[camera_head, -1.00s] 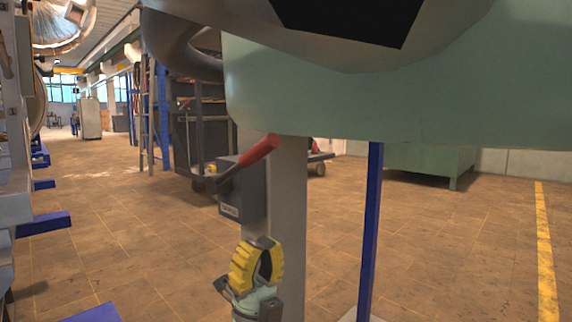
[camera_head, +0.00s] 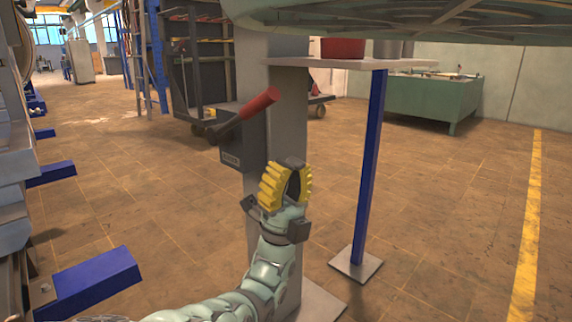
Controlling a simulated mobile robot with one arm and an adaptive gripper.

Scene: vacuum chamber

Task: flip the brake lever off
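The brake lever has a red grip (camera_head: 259,103) and a dark shaft that slopes down left to its pivot. It is tilted up to the right. It is mounted on a grey box (camera_head: 242,143) fixed to a light grey post (camera_head: 287,110). My gripper (camera_head: 287,183), with yellow ribbed fingers, points up in front of the post. It is below and slightly right of the red grip, apart from it. No object shows between the fingers, but their spacing is unclear from this angle.
A thin shelf (camera_head: 340,64) on the post and a blue leg (camera_head: 370,160) carries a red container (camera_head: 343,47). A large rounded body overhangs at the top right. Blue beams (camera_head: 85,283) jut in at left. A green bench (camera_head: 432,100) stands behind. Floor at right is clear.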

